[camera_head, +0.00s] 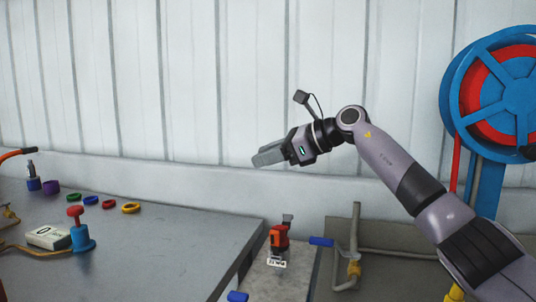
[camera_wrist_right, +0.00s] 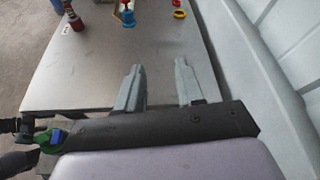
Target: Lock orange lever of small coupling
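An orange-red fitting (camera_head: 279,238) with a dark upright top stands on a grey stand at the lower middle of the head view. It may be the small coupling; I cannot make out its lever's position. My right gripper (camera_head: 265,157) is in the air above and left of this fitting, well apart from it, its fingers pointing left. In the right wrist view the two grey fingers (camera_wrist_right: 162,85) are spread, with nothing between them. The orange fitting cannot be made out in the wrist view. My left gripper is not in view.
A grey table (camera_head: 170,245) on the left carries a blue fitting with a red knob (camera_head: 80,230), a white box (camera_head: 48,237) and several coloured rings. A blue-handled pipe (camera_head: 354,245) stands right of the fitting. A blue and red reel (camera_head: 500,90) is at the far right.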

